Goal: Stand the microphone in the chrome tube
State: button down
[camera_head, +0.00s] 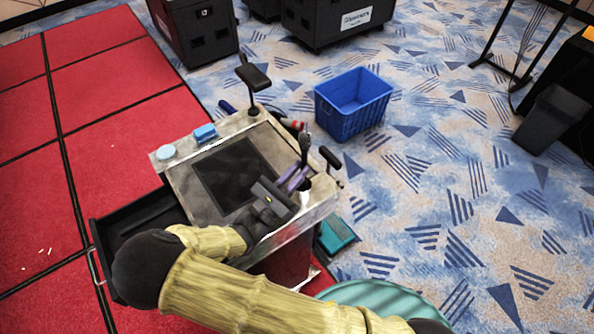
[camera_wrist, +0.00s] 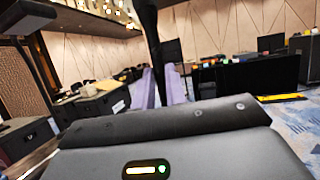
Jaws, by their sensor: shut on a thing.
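My gripper (camera_head: 298,178) is over the right front part of the cart top. Its purple fingers are shut on a slim dark thing, which I take to be the microphone (camera_head: 306,142). It stands roughly upright between the fingers. In the wrist view the dark shaft (camera_wrist: 153,45) rises past the fingers and out of the top of the picture; its lower end is hidden behind the gripper body. I cannot make out the chrome tube clearly; a dark round spot (camera_head: 305,185) shows beside the fingers. I cannot tell whether the microphone touches anything below.
The cart (camera_head: 185,180) carries a dark panel (camera_head: 236,172), a pale blue disc (camera_head: 166,152) and a blue block (camera_head: 205,132). A black paddle on a stalk (camera_head: 252,76) rises at the back. An open drawer (camera_head: 140,222) juts left. A blue basket (camera_head: 352,103) stands behind on the carpet.

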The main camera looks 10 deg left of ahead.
aim_at(301, 147)
jog(key=shift+d+f+b, duration=0.1)
jog(key=shift+f+b, duration=0.3)
jog(key=shift+f, duration=0.45)
jog(key=c, duration=1.4)
grip_release()
jog(key=shift+o, duration=0.2)
jog(key=shift+r, duration=0.4)
notch_tip(301, 147, up, 9)
jog(key=shift+r+b, duration=0.15)
jog(key=shift+b, duration=1)
